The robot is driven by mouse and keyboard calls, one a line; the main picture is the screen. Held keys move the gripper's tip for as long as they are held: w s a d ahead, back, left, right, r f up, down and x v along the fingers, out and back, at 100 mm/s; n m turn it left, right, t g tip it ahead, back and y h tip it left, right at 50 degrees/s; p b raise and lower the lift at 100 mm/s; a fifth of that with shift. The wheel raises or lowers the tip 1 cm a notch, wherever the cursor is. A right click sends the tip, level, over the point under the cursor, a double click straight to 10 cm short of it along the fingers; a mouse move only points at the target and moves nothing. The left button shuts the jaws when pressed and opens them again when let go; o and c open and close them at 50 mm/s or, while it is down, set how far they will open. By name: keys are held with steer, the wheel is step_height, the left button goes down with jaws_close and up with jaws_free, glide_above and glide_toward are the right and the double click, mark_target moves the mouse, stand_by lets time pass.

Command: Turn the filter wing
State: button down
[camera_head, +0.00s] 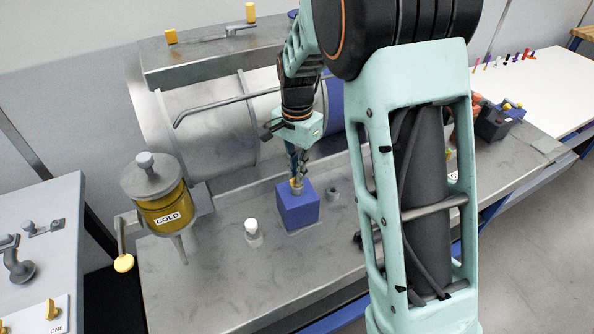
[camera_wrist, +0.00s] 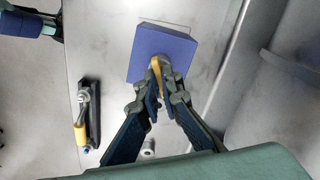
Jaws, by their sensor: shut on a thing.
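The filter wing is a small yellow piece (camera_head: 294,185) on top of a blue block (camera_head: 298,212) that stands on the metal bench. In the wrist view the yellow wing (camera_wrist: 156,74) shows as a narrow strip between my fingers, against the blue block (camera_wrist: 160,45). My gripper (camera_head: 297,178) points down from above and is shut on the wing. In the wrist view the fingertips (camera_wrist: 161,80) close in around it and hide part of it. The block's lower end is partly hidden by the fingers in that view.
A yellow canister labelled COLD (camera_head: 165,212) stands left on the bench. A small white-capped bottle (camera_head: 252,231) and a short grey post (camera_head: 332,192) are near the block. A large metal cylinder (camera_head: 205,125) with a bent grey rod lies behind. A yellow-handled bar (camera_wrist: 85,115) shows in the wrist view.

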steer(key=shift+w+r+m, duration=0.2)
steer(key=shift+r+m, duration=0.05)
steer(key=shift+m, duration=0.75)
steer(key=shift+m+p, duration=0.6)
steer(key=shift+m, duration=1.1)
stand_by(1.0)
steer(key=c, duration=2.2)
jaws_free()
steer(key=shift+s, duration=0.1)
steer(key=shift+c, duration=0.2)
steer(key=shift+o, duration=0.6)
steer(key=shift+f, duration=0.1)
steer(key=shift+s, duration=0.1)
step_height(320, 180, up, 12)
